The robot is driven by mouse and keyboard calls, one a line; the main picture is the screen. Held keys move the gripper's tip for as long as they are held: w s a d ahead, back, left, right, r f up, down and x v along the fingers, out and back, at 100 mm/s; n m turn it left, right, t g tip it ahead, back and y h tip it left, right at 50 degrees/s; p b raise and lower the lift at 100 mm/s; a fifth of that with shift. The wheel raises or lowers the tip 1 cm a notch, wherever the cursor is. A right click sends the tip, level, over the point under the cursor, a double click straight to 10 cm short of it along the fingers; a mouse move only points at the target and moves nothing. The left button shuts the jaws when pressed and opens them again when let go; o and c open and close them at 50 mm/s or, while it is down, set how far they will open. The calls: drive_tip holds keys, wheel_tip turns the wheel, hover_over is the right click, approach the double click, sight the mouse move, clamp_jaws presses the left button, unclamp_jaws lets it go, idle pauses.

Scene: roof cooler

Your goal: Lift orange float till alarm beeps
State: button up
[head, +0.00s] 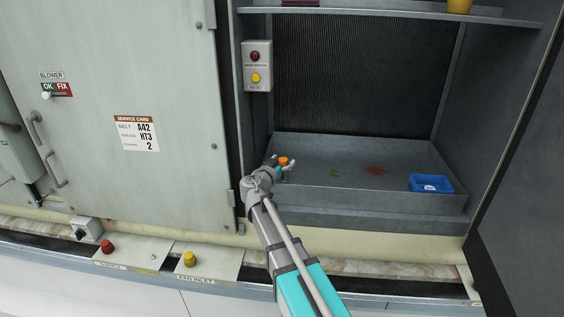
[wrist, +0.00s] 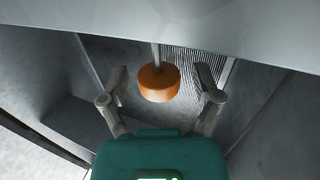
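The orange float (head: 283,161) is a short round disc at the left side of the metal tray in the open cabinet. In the wrist view the orange float (wrist: 157,83) hangs on a thin grey rod that rises from its top. My gripper (wrist: 160,85) is open around it, one finger on each side. Gaps show between the float and both fingers, so it is not held. My gripper also shows in the head view (head: 279,166) at the tray's left end. The rod's upper end is hidden by a pale surface in the wrist view.
The grey tray (head: 400,196) has a raised rim and holds a blue bin (head: 431,184) at right, plus a green spot and a rusty patch. A box with red and yellow buttons (head: 257,66) is mounted above left. A shelf (head: 390,11) crosses the top.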

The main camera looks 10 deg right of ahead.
clamp_jaws()
drive_tip(key=shift+r+p, duration=1.25)
drive_tip(key=shift+r, duration=0.05)
drive_tip(key=shift+f, duration=0.1)
unclamp_jaws()
drive_tip(key=shift+v, duration=6)
